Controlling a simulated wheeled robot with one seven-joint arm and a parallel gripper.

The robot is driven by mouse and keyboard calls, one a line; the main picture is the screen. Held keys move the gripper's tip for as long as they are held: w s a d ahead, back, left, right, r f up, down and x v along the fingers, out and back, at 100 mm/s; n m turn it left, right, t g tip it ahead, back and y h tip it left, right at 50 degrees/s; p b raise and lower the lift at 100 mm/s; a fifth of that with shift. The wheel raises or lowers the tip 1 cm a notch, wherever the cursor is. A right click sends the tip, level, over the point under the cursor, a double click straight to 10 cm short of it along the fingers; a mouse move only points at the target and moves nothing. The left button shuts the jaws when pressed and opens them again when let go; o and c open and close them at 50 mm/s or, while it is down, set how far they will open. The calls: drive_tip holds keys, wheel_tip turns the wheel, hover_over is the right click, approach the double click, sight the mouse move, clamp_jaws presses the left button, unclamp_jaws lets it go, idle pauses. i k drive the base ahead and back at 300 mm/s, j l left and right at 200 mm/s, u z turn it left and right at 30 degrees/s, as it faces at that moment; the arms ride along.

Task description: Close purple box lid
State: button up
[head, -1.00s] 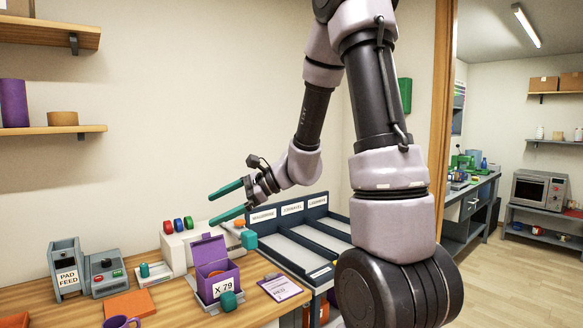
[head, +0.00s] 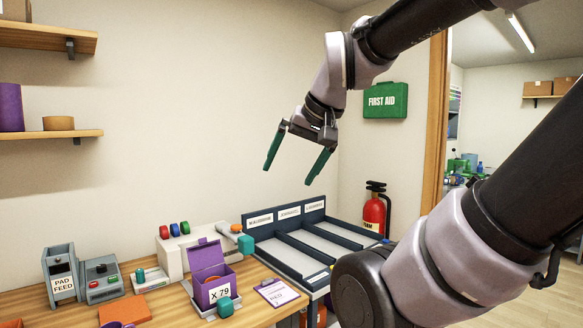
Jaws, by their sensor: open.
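The purple box (head: 212,284) stands on the wooden bench at the lower middle, with a white "X 79" label on its front.
A white machine (head: 190,248) with coloured knobs stands behind the box. A purple clipboard (head: 277,291) lies to its right, beside dark sorting trays (head: 310,240). A pad feeder (head: 62,275) and an orange pad (head: 125,310) are at left.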

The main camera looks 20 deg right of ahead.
sight(204, 255)
drive_tip(key=i+l+u, duration=0.55)
drive_tip(key=i, duration=0.25)
drive_tip(key=l, duration=0.1)
